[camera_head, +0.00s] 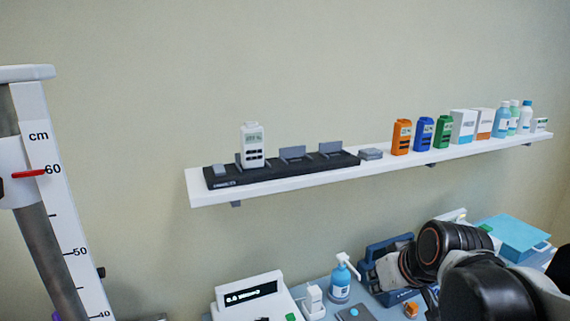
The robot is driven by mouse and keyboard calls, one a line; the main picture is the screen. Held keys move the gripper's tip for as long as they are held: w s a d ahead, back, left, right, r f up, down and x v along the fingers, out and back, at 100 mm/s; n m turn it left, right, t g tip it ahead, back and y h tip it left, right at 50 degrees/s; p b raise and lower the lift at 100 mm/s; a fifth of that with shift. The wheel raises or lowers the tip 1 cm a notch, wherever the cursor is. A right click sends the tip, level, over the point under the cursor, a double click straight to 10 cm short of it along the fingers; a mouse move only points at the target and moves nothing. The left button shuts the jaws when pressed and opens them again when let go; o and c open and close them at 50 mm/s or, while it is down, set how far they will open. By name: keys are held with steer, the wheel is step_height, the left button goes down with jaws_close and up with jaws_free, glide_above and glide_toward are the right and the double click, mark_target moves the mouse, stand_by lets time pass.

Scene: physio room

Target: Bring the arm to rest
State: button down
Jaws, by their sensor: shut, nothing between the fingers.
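My arm shows at the lower right as dark rounded links with pale grey parts, in front of the bench. It appears folded low, below the wall shelf (300,187), and touches nothing on the shelf. I cannot make out the fingers of my gripper in this view. The arm hides part of the bench and some of the things on it.
The shelf carries a black dock (285,171) with a white handheld unit (252,146), orange, blue and green units, boxes and bottles. Below stand a white device (254,298), a pump bottle (341,281) and a blue case (388,246). A height-scale column (62,200) is at left.

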steer(key=s+f+m+h+b, duration=0.1)
steer(key=s+f+b, duration=0.2)
steer(key=s, duration=0.9)
step_height(320, 180, down, 2)
steer(key=shift+s+d+f+m, duration=0.2)
steer(key=shift+s+d+m, duration=0.05)
steer(key=shift+d+m, duration=0.15)
steer(key=c, duration=2.4)
jaws_free()
